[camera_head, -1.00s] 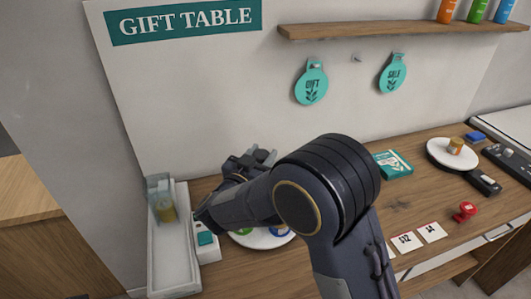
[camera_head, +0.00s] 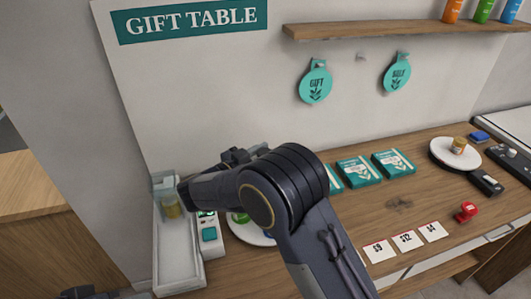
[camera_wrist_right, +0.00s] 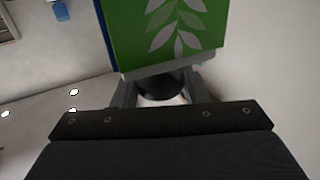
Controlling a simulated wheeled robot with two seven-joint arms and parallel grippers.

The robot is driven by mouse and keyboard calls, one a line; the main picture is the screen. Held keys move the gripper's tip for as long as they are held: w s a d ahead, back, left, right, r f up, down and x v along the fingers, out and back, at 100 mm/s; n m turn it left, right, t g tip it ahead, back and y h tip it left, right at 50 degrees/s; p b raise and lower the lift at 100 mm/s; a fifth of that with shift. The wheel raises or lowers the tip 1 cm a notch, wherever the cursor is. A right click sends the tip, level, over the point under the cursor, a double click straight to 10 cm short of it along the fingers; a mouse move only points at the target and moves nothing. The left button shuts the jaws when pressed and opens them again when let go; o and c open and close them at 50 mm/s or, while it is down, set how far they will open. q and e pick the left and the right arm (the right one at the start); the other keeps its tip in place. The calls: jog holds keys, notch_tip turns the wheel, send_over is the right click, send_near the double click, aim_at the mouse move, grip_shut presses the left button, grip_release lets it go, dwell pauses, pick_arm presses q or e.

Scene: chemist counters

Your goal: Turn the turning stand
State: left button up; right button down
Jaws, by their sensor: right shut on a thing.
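A round white stand (camera_head: 250,236) is partly visible at the left of the counter behind my right arm, with a green item (camera_head: 240,217) on it. My right gripper (camera_head: 238,156) is mostly hidden behind my own forearm. In the right wrist view its jaws (camera_wrist_right: 160,90) reach the lower edge of a green leaf-printed block (camera_wrist_right: 165,28) with a blue side, and are shut; the exact contact is hard to see. A second round white stand (camera_head: 441,160) at the right bears a small jar (camera_head: 458,145). A dark part at the bottom left edge may be my left arm; its jaws do not show.
A pale tray (camera_head: 178,262) with a clear container (camera_head: 170,195) stands at the left, beside a white device with a teal button (camera_head: 209,234). Several teal boxes (camera_head: 358,171), price cards (camera_head: 407,241) and a red stamp (camera_head: 467,211) lie farther right. A wooden shelf (camera_head: 400,32) hangs above.

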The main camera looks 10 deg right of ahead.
jog(key=shift+g, duration=0.3)
jog(key=c, duration=0.9)
grip_release()
jog(key=shift+s+a, duration=0.15)
jog(key=shift+a, duration=0.15)
jog(key=b+v, duration=0.2)
jog(key=v, duration=0.5)
jog(key=shift+a, duration=0.1)
jog(key=shift+f, duration=0.1)
